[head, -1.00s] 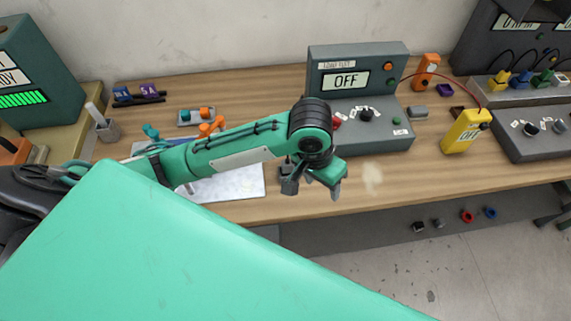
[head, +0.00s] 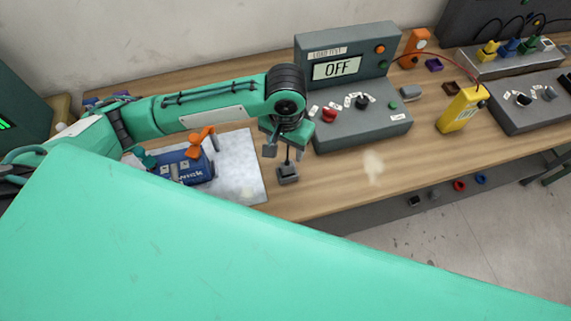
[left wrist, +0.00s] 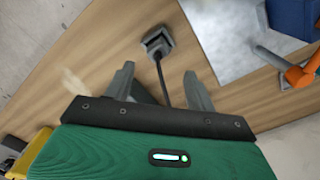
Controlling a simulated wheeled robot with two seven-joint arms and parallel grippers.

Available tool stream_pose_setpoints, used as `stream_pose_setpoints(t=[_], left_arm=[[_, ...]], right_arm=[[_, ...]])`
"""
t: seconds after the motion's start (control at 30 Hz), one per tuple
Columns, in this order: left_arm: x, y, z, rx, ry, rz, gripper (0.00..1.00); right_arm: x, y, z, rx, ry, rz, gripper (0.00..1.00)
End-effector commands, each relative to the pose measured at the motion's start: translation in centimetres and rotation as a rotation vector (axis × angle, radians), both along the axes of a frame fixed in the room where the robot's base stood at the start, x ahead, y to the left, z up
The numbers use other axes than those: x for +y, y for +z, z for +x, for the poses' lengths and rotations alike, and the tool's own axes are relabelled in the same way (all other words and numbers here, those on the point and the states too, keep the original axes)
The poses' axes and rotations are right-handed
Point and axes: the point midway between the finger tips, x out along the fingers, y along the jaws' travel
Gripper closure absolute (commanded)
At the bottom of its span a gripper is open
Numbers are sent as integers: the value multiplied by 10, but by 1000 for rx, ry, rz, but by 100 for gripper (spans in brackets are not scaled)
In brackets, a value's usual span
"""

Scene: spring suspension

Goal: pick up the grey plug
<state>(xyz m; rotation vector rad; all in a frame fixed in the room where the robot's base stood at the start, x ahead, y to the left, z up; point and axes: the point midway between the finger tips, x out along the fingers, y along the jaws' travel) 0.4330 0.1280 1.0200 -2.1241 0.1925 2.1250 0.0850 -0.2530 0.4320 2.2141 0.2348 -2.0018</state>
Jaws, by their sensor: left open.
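A grey plug (head: 288,174) sits on the wooden bench beside the right edge of a white mat. A thin dark cord or stem runs up from it toward my left gripper (head: 287,146). My left gripper is open above the plug, pointing down and apart from it. In the left wrist view the plug (left wrist: 157,42) lies beyond the fingertips, and its cord runs back between the open fingers (left wrist: 160,82). Where the cord ends behind the gripper is hidden. My right gripper is not in view.
The load test box (head: 345,125), its display reading OFF, stands close to the right of my gripper. A blue object (head: 187,168) with an orange part lies on the white mat (head: 240,165). A yellow meter (head: 460,110) stands farther right. Bench wood right of the plug is clear.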

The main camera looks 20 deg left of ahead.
Motion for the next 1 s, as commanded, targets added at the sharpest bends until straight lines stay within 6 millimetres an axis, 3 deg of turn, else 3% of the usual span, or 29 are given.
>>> stream_pose_setpoints(t=[0.1,0.2,0.43,0.7,1.0], left_arm=[[1,-22,0,3,2,2,44],[0,-34,0,1,0,1,44],[-1,-50,0,1,0,1,44],[-4,-88,1,0,0,1,44],[-4,-94,1,-2,-1,0,44]], right_arm=[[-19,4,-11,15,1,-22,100],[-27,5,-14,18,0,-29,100],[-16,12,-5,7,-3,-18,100],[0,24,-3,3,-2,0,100],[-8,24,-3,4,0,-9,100]])
